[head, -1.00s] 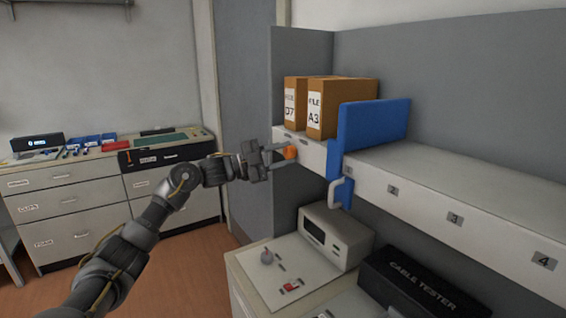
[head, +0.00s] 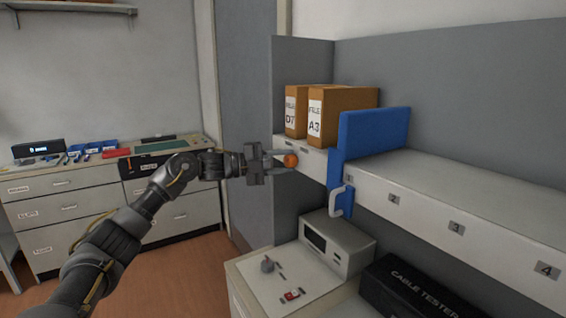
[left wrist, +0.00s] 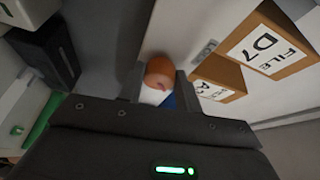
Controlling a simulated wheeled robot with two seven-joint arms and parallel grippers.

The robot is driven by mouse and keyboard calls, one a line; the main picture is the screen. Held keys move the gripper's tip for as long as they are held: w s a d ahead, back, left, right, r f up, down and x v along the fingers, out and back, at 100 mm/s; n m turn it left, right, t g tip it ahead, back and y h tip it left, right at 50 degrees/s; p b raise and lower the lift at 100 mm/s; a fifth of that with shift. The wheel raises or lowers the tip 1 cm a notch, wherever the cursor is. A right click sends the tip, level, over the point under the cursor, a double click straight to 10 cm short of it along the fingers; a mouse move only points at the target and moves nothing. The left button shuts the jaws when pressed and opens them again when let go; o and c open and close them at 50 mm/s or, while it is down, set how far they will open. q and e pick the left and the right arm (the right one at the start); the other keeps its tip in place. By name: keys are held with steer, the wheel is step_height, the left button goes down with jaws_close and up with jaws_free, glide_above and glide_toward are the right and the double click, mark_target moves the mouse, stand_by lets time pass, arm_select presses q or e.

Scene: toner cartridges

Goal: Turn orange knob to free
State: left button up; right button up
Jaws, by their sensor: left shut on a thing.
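The orange knob (head: 291,160) sits on the front of the white shelf, left of the blue panel (head: 372,130) with its pale handle. My left gripper (head: 284,160) reaches in from the left and its two fingers are shut on the knob, one above and one below. The left wrist view shows the orange knob (left wrist: 159,73) between the fingers, just past the gripper body. Any mark on the knob that tells its setting is too small to read. My right gripper is not in view.
Two brown file boxes (head: 342,112) stand on the shelf above the knob. Numbered labels line the shelf front to the right, where the shelf top is bare. Below are a white instrument (head: 338,244) and a black cable tester box (head: 415,288). Drawers stand at the left.

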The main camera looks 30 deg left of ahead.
arm_select(q)
steer(key=shift+f, duration=0.1)
steer(key=o, duration=1)
steer(key=shift+s+a, duration=0.2)
steer(key=shift+a, duration=0.1)
steer(key=b+v, duration=0.4)
steer(key=v, duration=0.6)
